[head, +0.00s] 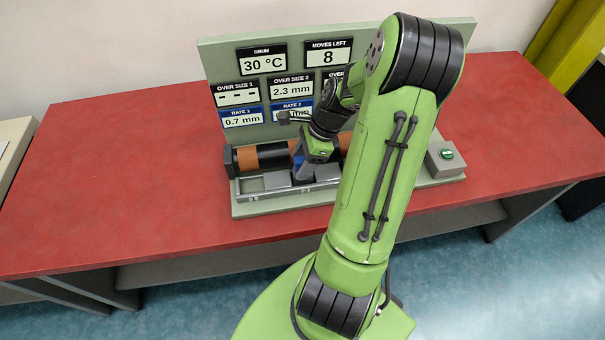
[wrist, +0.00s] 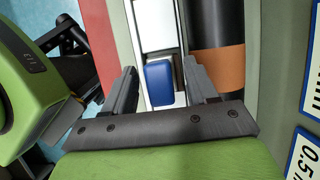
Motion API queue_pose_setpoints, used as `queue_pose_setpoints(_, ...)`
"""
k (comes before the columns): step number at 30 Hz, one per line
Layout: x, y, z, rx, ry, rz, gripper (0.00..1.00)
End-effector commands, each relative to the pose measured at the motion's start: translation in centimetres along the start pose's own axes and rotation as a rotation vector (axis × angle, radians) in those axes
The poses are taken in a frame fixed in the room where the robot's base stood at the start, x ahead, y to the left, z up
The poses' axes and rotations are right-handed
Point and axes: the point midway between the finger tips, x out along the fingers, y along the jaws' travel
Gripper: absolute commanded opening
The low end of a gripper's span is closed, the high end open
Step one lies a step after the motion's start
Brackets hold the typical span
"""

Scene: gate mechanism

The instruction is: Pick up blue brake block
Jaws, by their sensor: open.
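The blue brake block (wrist: 159,86) sits in the pale rail of the mechanism in the wrist view. A small part of the blue brake block (head: 298,160) also shows in the head view, partly hidden by my gripper. My gripper (wrist: 159,68) is open, with one finger on each side of the block. The right finger lies close to the block's side, and the left finger stands further off. I cannot tell whether either finger touches it. In the head view my gripper (head: 304,174) points down over the rail.
A black and orange drum (head: 262,157) lies right behind the rail (head: 270,193). A grey-green panel (head: 218,63) with displays stands behind; one reads 8 moves left. A box with a green button (head: 446,155) is at right. The red table (head: 120,180) is clear at left.

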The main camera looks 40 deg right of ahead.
Motion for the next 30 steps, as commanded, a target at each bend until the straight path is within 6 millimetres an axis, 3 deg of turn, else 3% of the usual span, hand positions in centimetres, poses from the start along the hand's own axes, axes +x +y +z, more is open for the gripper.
queue_pose_setpoints(5, -0.1, -0.01, 0.03, 0.0, 0.001, -0.001, 0.57)
queue_pose_setpoints(16, -0.15, -0.01, 0.01, 0.001, 0.001, -0.001, 0.01)
queue_pose_setpoints(30, -0.65, -0.08, 0.21, 0.0, 0.002, -0.003, 0.0)
